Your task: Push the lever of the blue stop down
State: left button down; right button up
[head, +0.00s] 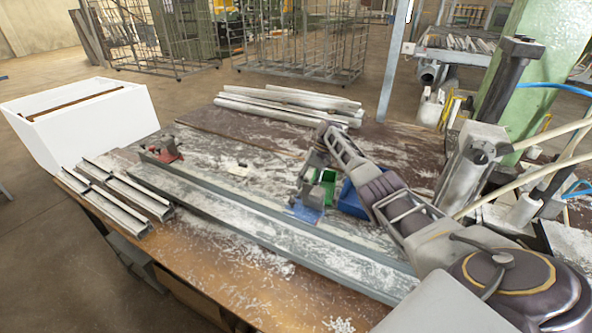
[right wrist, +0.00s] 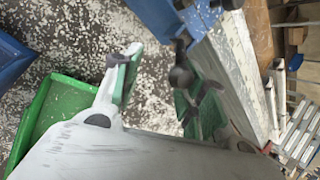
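The blue stop (head: 306,211) sits on the bench beside the long grey rail, and its blue part also shows at the top of the right wrist view (right wrist: 172,14). A dark knobbed lever (right wrist: 182,74) stands up near it, close to the right finger. My right gripper (head: 319,151) is over the blue stop and hides part of it. In the right wrist view, its two green-padded fingers (right wrist: 160,72) are apart, with nothing held between them. Whether a finger touches the lever I cannot tell. My left gripper is out of view.
A red stop (head: 166,151) sits towards the rail's far left end. Green (head: 325,184) and blue (head: 351,202) bins stand close to the right gripper. Short profiles (head: 115,189) lie at the left, beside a white box (head: 90,125). Light bars (head: 290,103) lie at the back.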

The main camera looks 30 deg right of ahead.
jog(key=shift+s+a+r+t+h+p, duration=0.2)
jog(key=shift+r+t+h+p, duration=0.45)
jog(key=shift+p, duration=1.2)
jog(key=shift+f+g+h, duration=0.1)
jog(key=shift+g+h, duration=0.15)
jog(key=shift+a+h, duration=0.2)
jog(key=shift+h, duration=0.2)
jog(key=shift+s+a+r+t+h+p, duration=0.25)
jog(key=shift+a+r+t+h+p, duration=0.1)
jog(key=shift+r+t+h, duration=0.35)
